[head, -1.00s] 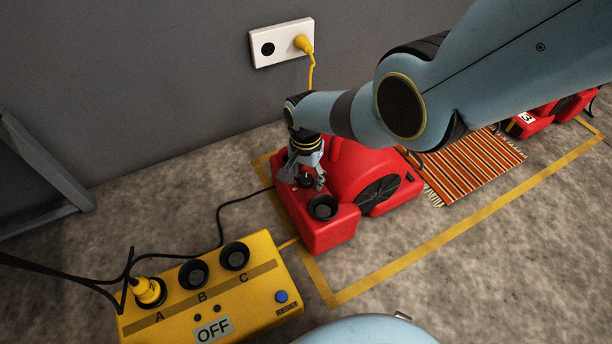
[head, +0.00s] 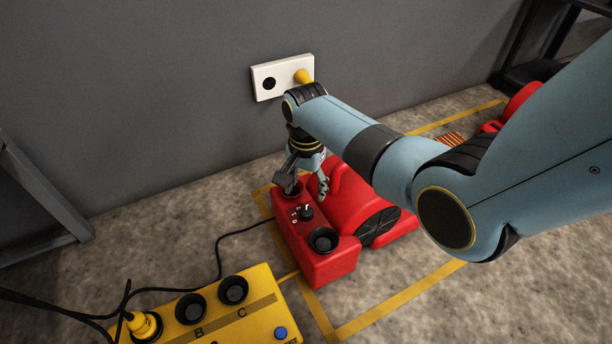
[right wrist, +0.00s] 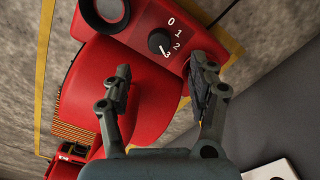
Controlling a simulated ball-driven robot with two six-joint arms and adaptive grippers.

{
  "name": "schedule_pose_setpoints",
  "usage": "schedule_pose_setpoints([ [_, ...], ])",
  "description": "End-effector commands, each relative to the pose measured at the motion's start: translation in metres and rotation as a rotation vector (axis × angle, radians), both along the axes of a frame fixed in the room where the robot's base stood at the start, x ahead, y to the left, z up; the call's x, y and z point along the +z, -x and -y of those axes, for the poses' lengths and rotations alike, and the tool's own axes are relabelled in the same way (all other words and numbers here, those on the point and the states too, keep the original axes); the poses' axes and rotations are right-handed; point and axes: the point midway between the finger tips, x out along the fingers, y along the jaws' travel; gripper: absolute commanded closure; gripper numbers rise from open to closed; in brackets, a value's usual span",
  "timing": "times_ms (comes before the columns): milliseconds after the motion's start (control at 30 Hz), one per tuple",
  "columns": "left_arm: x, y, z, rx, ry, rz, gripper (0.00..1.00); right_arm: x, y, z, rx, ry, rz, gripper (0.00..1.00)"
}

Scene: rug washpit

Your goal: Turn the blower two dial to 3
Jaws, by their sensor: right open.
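The red blower (head: 316,262) stands on the floor inside a yellow taped outline. Its small black dial (head: 307,213) sits on the top panel, with numbers beside it. In the right wrist view the dial (right wrist: 160,42) has a white pointer mark aimed at the 3, with 0, 1, 2 and 3 printed around it. My right gripper (head: 307,190) is open and empty, above and behind the dial, apart from it. In the right wrist view the open fingers (right wrist: 162,68) have the dial beyond their tips. My left gripper is not in view.
A yellow power box (head: 257,320) with sockets B and C and a yellow plug (head: 144,325) is at lower left. A white wall outlet (head: 282,77) holds another plug. Black cables cross the floor. Another red machine (head: 518,101) and a striped rug (head: 452,139) are partly hidden by my arm.

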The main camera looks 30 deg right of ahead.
Motion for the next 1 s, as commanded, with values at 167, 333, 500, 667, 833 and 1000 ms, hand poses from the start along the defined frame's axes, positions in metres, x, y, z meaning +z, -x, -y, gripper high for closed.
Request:
schedule_pose_setpoints([
  [167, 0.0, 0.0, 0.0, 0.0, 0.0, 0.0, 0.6, 0.023, 0.0, 0.0, 0.0, 0.0, 0.0, 0.41],
  [333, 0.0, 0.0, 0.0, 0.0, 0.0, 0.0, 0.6, 0.031, 0.001, 0.0, 0.0, 0.0, -0.001, 0.41],
  [500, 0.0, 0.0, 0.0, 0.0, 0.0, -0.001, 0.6, 0.031, 0.0, 0.0, 0.0, 0.0, -0.001, 0.41],
  [667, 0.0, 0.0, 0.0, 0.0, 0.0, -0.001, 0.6, 0.031, 0.0, 0.0, 0.0, 0.0, -0.001, 0.41],
  [833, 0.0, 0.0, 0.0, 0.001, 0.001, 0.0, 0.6, 0.029, 0.002, 0.0, 0.004, 0.0, 0.0, 0.41],
  [1000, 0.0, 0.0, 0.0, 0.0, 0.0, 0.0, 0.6, 0.01, 0.035, 0.004, 0.102, 0.013, 0.057, 0.41],
])
